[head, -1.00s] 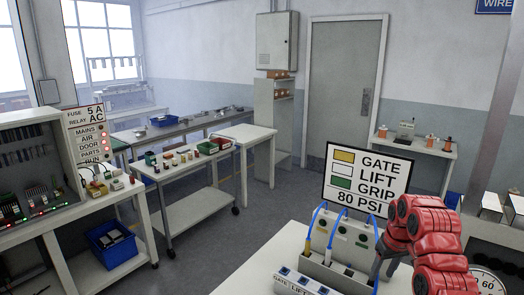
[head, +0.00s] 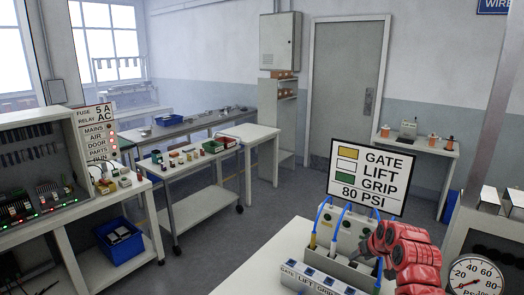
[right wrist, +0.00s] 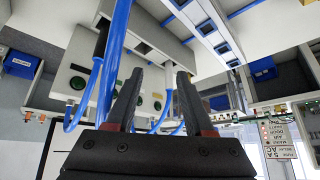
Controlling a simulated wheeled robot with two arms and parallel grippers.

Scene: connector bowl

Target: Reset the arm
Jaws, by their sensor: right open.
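My right arm (head: 408,255), with red links, comes in from the lower right in the head view, close to the pneumatic panel (head: 350,230) and its blue hoses. Its fingers are mostly hidden there. In the right wrist view my right gripper (right wrist: 160,82) is open, its two dark fingers apart with nothing held between them. A blue hose (right wrist: 115,62) runs beside the left finger, and the panel with round fittings lies beyond the fingers. I cannot tell whether the gripper touches a hose. My left gripper is in neither current view.
A labelled block (head: 312,284) sits in front of the panel on the white table (head: 245,268). A GATE, LIFT, GRIP sign (head: 372,178) stands behind. A pressure gauge (head: 476,275) is at the lower right. Clear floor lies left of the table, before a cart (head: 205,190).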

